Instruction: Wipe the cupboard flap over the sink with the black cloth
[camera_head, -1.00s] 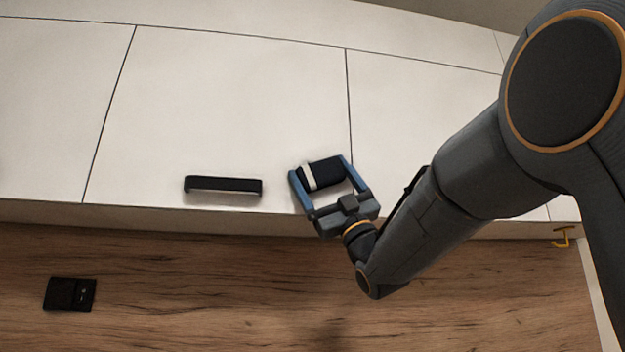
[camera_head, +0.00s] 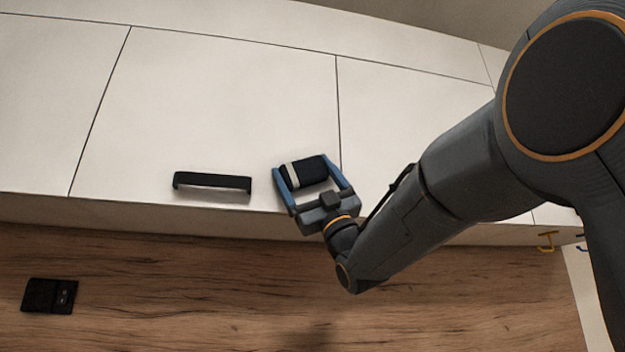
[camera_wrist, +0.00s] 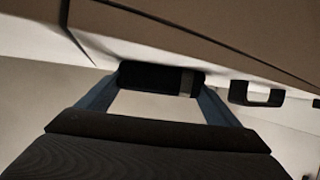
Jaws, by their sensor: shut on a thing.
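The cupboard flap (camera_head: 210,110) is a white panel with dark seams on both sides and a black bar handle (camera_head: 212,181) near its lower edge. My gripper (camera_head: 305,176) is shut on the black cloth (camera_head: 310,170), a rolled dark bundle with a white band. The cloth is at the flap's lower right corner, close to the right seam, right of the handle. In the wrist view the cloth (camera_wrist: 150,77) lies between the blue fingers, near the white panel. I cannot tell for sure whether it touches the flap. The sink is not in view.
Other white cupboard panels lie left (camera_head: 50,100) and right (camera_head: 400,115) of the flap. The oak splashback (camera_head: 190,290) is below, with a black socket plate (camera_head: 50,295) on it. A yellow hook (camera_head: 547,241) hangs at the lower right. The handle sticks out from the flap.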

